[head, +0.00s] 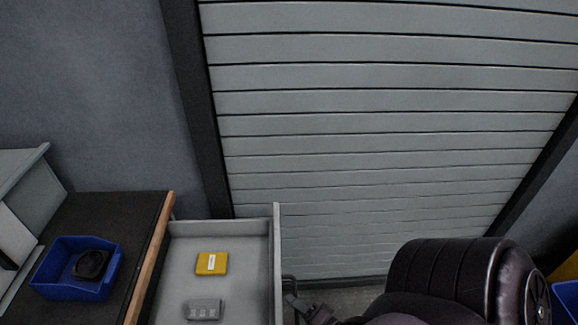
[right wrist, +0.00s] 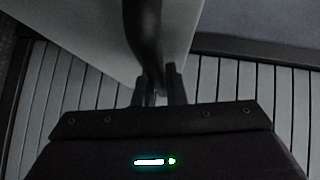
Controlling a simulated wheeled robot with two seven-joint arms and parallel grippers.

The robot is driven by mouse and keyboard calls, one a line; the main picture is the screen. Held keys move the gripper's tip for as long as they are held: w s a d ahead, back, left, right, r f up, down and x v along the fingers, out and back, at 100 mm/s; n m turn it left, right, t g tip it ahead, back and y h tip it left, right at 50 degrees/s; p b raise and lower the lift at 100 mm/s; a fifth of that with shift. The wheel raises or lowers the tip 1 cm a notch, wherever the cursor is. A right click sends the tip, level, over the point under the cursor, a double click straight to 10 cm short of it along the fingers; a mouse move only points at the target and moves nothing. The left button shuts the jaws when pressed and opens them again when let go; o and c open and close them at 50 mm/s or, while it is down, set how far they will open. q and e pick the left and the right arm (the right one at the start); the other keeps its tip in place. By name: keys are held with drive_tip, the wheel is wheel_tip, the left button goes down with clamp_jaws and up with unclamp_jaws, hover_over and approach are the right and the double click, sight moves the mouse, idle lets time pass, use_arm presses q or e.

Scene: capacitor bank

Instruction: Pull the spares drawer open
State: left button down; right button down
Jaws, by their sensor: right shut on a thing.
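The spares drawer (head: 187,262) stands pulled out from the dark-topped bench at the lower left of the head view. A yellow box (head: 212,263) and a grey block (head: 203,309) lie inside it. My right gripper (head: 294,299) is at the outer side of the drawer's front panel (head: 277,262). In the right wrist view its fingers (right wrist: 160,88) are shut on a dark bar, the drawer handle (right wrist: 143,40), in front of the pale panel (right wrist: 75,35). My left gripper is in neither view.
A blue bin (head: 62,284) with a dark part in it stands on the bench top (head: 110,215). A slatted grey shutter (head: 370,120) fills the back. Another blue bin (head: 566,298) shows at the right edge. Some bare floor lies between drawer and shutter.

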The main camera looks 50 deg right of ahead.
drive_tip(key=c, duration=1.8)
unclamp_jaws()
drive_tip(key=shift+o, duration=0.2)
drive_tip(key=shift+s, duration=0.15)
drive_tip(key=s+r+b, duration=0.1)
drive_tip(key=s, duration=0.6)
drive_tip(key=shift+s, duration=0.3)
